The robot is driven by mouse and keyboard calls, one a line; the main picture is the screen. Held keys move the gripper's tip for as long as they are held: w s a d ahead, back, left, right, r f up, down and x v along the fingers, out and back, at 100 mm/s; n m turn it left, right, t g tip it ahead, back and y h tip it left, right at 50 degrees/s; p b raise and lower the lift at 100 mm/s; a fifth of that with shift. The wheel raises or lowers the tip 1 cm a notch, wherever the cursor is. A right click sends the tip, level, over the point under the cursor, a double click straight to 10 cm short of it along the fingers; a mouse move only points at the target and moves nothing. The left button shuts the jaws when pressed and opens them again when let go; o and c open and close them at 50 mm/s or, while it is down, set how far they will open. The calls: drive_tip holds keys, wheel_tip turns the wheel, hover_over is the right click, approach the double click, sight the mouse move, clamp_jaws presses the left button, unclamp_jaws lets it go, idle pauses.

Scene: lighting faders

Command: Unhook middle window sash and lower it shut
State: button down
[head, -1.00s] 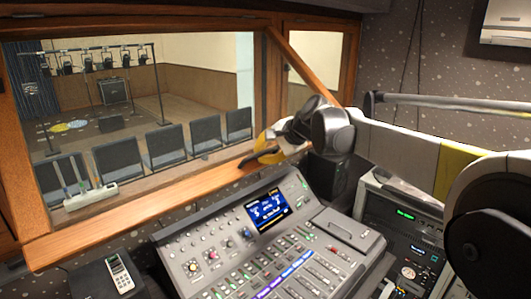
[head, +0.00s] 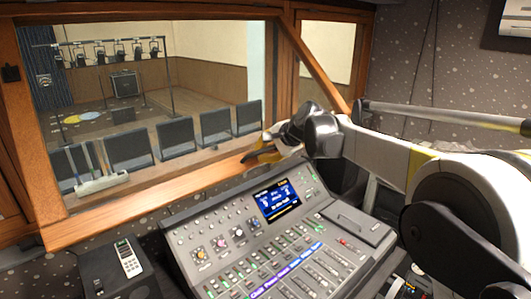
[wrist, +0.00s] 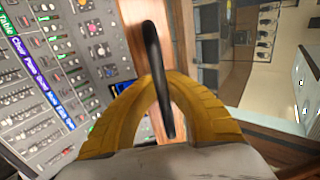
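A large wood-framed window sash fills the left half of the head view, and its lower rail (head: 150,204) runs slantwise above the desk. A slanting wooden member (head: 318,58) shows at its right. My gripper (head: 262,157) is at the right part of the lower rail. In the wrist view its yellow fingers (wrist: 157,78) close on a dark curved bar (wrist: 152,45), which looks like a handle. The bar's ends and mounting are not clear. I cannot make out a hook.
A mixing desk (head: 225,240) with a lit screen stands just below the rail and my arm. A dark box with a handset (head: 129,259) is at the lower left. A long rod (head: 440,114) lies behind my arm at right. Chairs (head: 129,149) stand beyond the glass.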

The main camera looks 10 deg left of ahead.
drive_tip(key=b+x, duration=0.2)
drive_tip(key=x, duration=1.2)
drive_tip(key=shift+f, duration=0.3)
drive_tip(key=c, duration=1.2)
unclamp_jaws()
drive_tip(key=shift+s, duration=0.15)
drive_tip(key=shift+d, duration=0.1)
drive_tip(key=shift+r, duration=0.1)
